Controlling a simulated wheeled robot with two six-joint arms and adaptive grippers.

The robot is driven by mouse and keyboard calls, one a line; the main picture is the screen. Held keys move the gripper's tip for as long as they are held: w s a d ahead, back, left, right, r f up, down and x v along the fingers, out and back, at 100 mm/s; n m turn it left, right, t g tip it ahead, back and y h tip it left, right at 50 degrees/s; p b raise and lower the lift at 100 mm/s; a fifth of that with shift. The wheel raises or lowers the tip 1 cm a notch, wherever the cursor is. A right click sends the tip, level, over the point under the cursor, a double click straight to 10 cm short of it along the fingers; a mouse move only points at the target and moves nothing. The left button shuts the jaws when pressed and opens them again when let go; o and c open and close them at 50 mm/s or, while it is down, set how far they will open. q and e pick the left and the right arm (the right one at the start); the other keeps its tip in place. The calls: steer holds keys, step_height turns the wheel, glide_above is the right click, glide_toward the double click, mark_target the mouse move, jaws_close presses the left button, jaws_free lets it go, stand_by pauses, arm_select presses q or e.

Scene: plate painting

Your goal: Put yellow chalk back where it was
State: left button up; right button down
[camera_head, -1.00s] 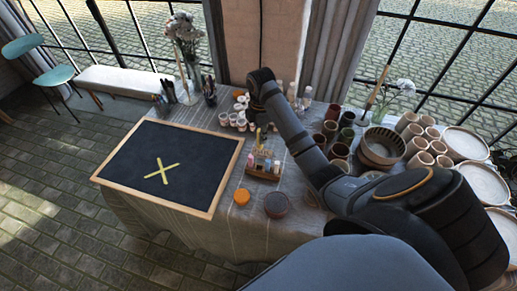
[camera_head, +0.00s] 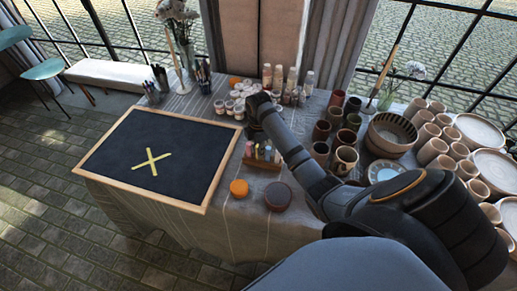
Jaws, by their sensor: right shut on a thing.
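A small wooden chalk holder (camera_head: 262,164) stands on the table just right of the blackboard, with several coloured chalks in it. My right gripper (camera_head: 257,141) points down right over the holder, shut on the yellow chalk. The chalk is small and mostly hidden by the gripper, and I cannot tell whether its lower end is inside a slot. My left gripper is not in view.
An orange round lid or pot (camera_head: 239,188) and a dark reddish jar (camera_head: 278,195) stand in front of the holder. Several small paint jars (camera_head: 230,107) are behind it. Brown cups (camera_head: 344,160) and a bowl (camera_head: 391,134) crowd the right side.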

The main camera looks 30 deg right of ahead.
steer(key=shift+f, duration=0.1)
steer(key=c, duration=1.3)
jaws_free()
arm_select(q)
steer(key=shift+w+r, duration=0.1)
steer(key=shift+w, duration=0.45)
arm_select(e)
step_height(320, 180, up, 7)
steer(key=shift+f, duration=0.1)
step_height(320, 180, up, 4)
steer(key=p, duration=0.4)
steer(key=shift+r, duration=0.2)
steer(key=shift+r+p, duration=0.6)
steer(key=shift+p, duration=0.05)
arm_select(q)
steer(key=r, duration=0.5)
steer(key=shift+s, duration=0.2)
arm_select(e)
steer(key=shift+f, duration=0.1)
